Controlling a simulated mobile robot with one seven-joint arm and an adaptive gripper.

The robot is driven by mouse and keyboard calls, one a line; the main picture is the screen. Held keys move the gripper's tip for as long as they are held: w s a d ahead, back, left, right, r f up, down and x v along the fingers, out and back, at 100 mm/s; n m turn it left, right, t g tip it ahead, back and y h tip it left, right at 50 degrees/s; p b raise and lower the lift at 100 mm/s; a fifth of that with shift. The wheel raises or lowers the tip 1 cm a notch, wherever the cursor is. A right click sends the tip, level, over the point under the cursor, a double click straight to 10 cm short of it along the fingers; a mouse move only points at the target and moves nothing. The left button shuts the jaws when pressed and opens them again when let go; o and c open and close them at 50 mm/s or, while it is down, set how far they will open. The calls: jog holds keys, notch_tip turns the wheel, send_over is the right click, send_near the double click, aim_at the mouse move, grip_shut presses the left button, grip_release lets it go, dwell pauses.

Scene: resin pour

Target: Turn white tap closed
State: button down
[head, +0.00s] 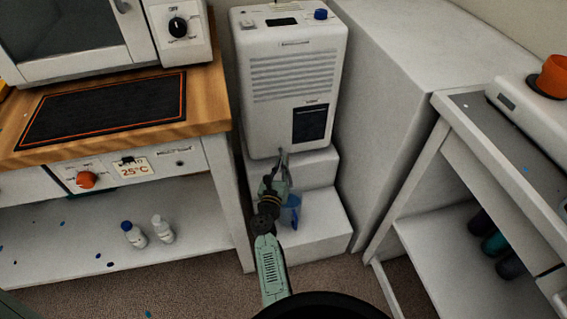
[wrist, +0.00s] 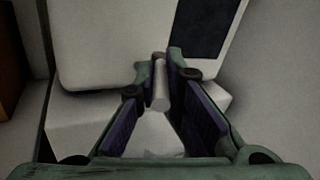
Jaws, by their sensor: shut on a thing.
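The white tap (wrist: 160,86) is a pale rod at the lower front of the white dehumidifier-like unit (head: 291,75). In the wrist view it lies between the two fingers of my gripper (wrist: 158,72), which is shut on it. In the head view my gripper (head: 283,160) reaches up to the unit's bottom front edge, and the tap is mostly hidden by the fingers. A clear blue container (head: 291,211) stands on the white step below, partly hidden behind my arm.
A wooden-topped bench (head: 215,95) stands left, with two small bottles (head: 133,235) (head: 162,229) on its lower shelf. A tall white block (head: 390,110) stands right of the unit. A white-framed table (head: 440,100) is farther right. Carpet shows in front.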

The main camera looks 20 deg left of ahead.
jog(key=shift+a+r+m+h, duration=0.15)
jog(key=shift+m+h, duration=0.35)
jog(key=shift+h, duration=0.3)
jog(key=c, duration=1.7)
grip_release()
jog(key=shift+o, duration=0.2)
jog(key=shift+s, duration=0.1)
jog(key=s, duration=1.1)
jog(key=shift+s+d, duration=0.35)
jog(key=shift+d, duration=0.05)
jog(key=shift+c, duration=0.5)
